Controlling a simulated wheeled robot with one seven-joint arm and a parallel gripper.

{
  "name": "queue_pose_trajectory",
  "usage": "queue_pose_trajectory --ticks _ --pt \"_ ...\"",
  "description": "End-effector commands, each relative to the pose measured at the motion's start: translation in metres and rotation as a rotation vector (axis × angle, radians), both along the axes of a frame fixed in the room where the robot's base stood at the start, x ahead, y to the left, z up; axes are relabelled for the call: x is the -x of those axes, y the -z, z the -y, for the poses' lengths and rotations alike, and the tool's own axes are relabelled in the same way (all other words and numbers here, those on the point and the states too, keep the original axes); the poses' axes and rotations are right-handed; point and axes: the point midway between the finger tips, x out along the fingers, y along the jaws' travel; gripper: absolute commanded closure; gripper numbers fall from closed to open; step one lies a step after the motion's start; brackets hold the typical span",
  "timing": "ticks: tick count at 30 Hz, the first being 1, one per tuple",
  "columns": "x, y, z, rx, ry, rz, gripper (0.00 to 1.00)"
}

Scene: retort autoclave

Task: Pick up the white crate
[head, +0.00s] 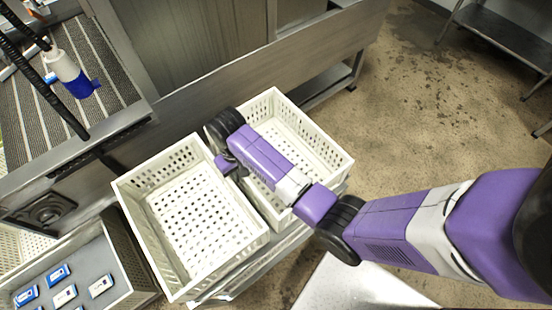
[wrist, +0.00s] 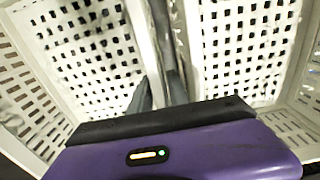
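Two white perforated crates stand side by side in the head view: a left one (head: 200,218) and a right one (head: 318,150). Both look empty. My gripper (head: 226,164) is between them, at the inner side wall of the left crate. In the wrist view, my gripper's two dark fingers (wrist: 159,88) are close together and straddle the side wall of the left crate (wrist: 139,35). One finger is inside that crate, the other in the narrow gap beside the right crate (wrist: 247,45). The fingers look shut on the wall, with little gap showing. My arm hides part of the right crate.
A grey tray (head: 90,262) with several small blue-and-white packs is at lower left. A steel machine (head: 200,75) with a ribbed bed and a blue-and-white bottle (head: 68,75) stands behind. The floor (head: 410,110) at right is open, with a steel table (head: 500,35) farther off.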

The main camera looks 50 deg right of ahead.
Motion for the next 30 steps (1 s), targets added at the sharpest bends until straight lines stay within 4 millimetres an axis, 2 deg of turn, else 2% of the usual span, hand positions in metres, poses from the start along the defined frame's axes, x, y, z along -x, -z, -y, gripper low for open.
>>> queue_pose_trajectory --ticks 6,15,18,19,30 --pt "0.0 0.026 0.0 0.0 0.0 -0.001 0.78" --pt "-0.001 0.031 0.0 0.0 0.0 0.001 0.78" --pt "-0.001 0.031 0.0 0.0 0.0 0.001 0.98" --pt "-0.001 0.031 0.0 0.0 0.0 0.001 1.0" --pt "-0.001 0.03 0.0 0.0 0.0 0.001 1.0"
